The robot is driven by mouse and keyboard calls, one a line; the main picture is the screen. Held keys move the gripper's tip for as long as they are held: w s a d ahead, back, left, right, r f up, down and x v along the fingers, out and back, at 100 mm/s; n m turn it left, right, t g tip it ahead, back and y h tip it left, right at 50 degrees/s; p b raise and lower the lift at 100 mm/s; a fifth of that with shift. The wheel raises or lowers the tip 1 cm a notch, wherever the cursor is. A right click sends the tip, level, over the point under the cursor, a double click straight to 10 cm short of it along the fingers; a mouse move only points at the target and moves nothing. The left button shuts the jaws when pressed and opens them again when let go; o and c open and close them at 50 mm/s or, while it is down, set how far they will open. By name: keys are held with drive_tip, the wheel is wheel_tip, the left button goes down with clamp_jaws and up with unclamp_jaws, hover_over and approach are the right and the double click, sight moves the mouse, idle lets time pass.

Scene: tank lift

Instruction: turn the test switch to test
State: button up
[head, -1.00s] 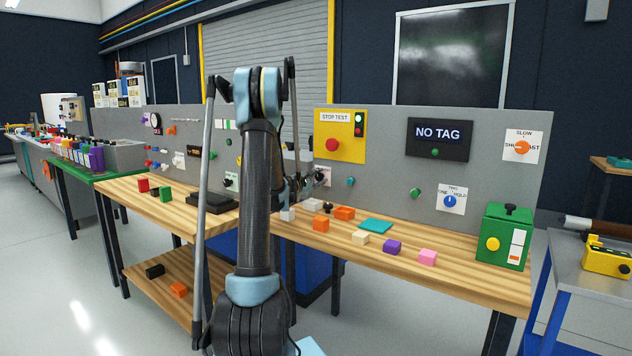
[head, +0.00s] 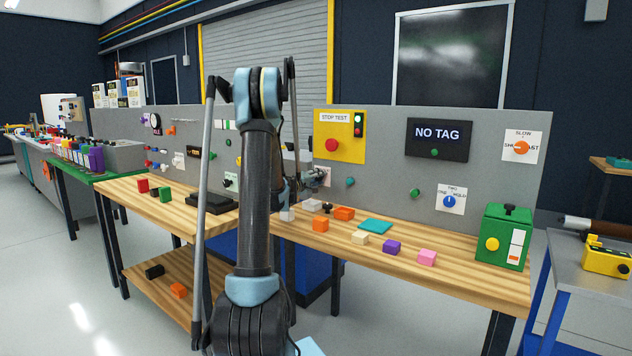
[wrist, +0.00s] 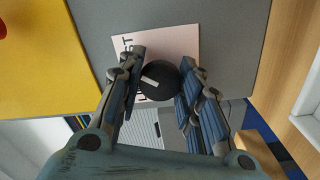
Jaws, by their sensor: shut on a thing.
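The test switch is a round black knob (wrist: 150,72) with a white pointer mark, on a pale plate (wrist: 182,42) with partly hidden lettering. In the wrist view the knob sits between the two fingers of my gripper (wrist: 160,84), which is shut on it. The white mark lies slanted across the knob face. In the head view my gripper (head: 310,181) is at the grey panel, in front of the pale plate (head: 325,174). The knob itself is hidden there by my arm and fingers.
Below, a wooden bench (head: 455,273) carries several coloured blocks and a green box (head: 510,225). A NO TAG display (head: 450,134) is further right.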

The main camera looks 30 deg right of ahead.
drive_tip(key=shift+s+m, duration=0.1)
drive_tip(key=shift+m, duration=0.5)
drive_tip(key=shift+f, duration=0.1)
drive_tip(key=o, duration=1.1)
drive_tip(key=shift+a, duration=0.1)
drive_tip(key=v, duration=1)
drive_tip(key=shift+a+f, duration=0.1)
drive_tip(key=shift+a, duration=0.05)
drive_tip(key=shift+s+a, duration=0.25)
drive_tip(key=shift+a, duration=0.4)
